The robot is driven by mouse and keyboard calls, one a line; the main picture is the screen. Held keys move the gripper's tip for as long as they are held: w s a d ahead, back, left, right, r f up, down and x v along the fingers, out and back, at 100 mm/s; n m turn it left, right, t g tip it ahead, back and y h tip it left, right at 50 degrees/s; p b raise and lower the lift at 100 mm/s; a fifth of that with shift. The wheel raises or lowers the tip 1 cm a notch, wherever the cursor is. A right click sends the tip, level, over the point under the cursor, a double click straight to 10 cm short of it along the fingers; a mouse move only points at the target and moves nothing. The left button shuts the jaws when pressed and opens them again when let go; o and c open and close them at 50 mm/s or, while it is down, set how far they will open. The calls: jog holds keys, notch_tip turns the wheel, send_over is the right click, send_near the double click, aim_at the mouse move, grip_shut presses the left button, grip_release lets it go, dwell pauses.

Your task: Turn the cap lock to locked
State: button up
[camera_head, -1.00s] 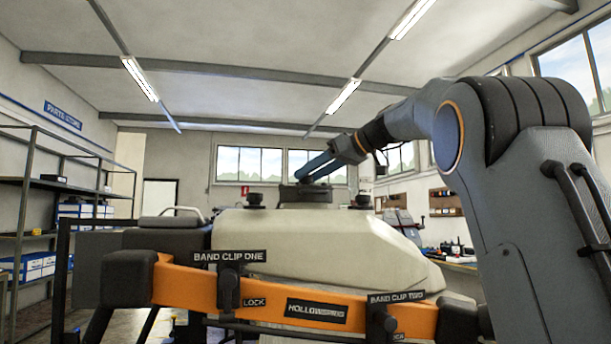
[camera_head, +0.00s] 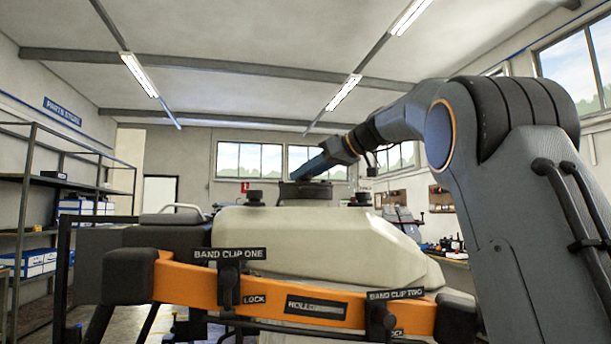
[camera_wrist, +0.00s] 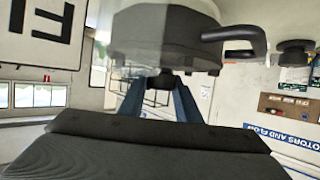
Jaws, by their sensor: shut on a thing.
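The cream tank (camera_head: 320,240) has a dark round cap (camera_head: 305,190) on top, just under my fingertips. My gripper (camera_head: 300,176) reaches down onto it from the upper right, with its blue fingers overlapping in the head view. In the wrist view, my gripper (camera_wrist: 160,95) has one blue finger on each side of a small dark piece (camera_wrist: 162,82) by the dark round cap (camera_wrist: 165,40). It is shut on this piece, which appears to be the cap lock. The fingertips are partly hidden, and I cannot read the lock's position.
A smaller black knob (camera_head: 254,197) stands left of the cap, and another (camera_head: 361,199) stands right of it. An orange bar (camera_head: 190,285) with black clips crosses the front.

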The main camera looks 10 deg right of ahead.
jog(key=shift+m+h+b, duration=0.3)
jog(key=shift+b, duration=0.15)
jog(key=shift+a+f+m+t+h+b, duration=0.1)
jog(key=shift+m+t+h+b, duration=0.5)
jog(key=shift+b, duration=0.05)
jog(key=shift+m+t+h+b, duration=0.3)
jog(key=shift+m+t+h, duration=0.2)
jog(key=shift+m+h, duration=0.4)
jog(key=m+h, duration=0.1)
jog(key=m+t+h+p, duration=0.1)
jog(key=h, duration=0.1)
jog(key=shift+r+m+p, duration=0.25)
jog(key=shift+m+p, duration=0.05)
jog(key=shift+f+m+h+p, duration=0.1)
jog(key=shift+m+h+p, duration=0.65)
jog(key=shift+m+h, duration=0.5)
jog(key=shift+f+m+h, duration=0.1)
jog(key=shift+m+h, duration=0.65)
jog(key=shift+h, duration=0.4)
jog(key=m+g+h+b, duration=0.1)
jog(key=m+h+b, duration=0.2)
jog(key=shift+w+f+h, duration=0.1)
jog(key=shift+h, duration=0.2)
jog(key=shift+m+g+h, duration=0.9)
jog(key=shift+m+h, duration=0.3)
jog(key=shift+m, duration=0.2)
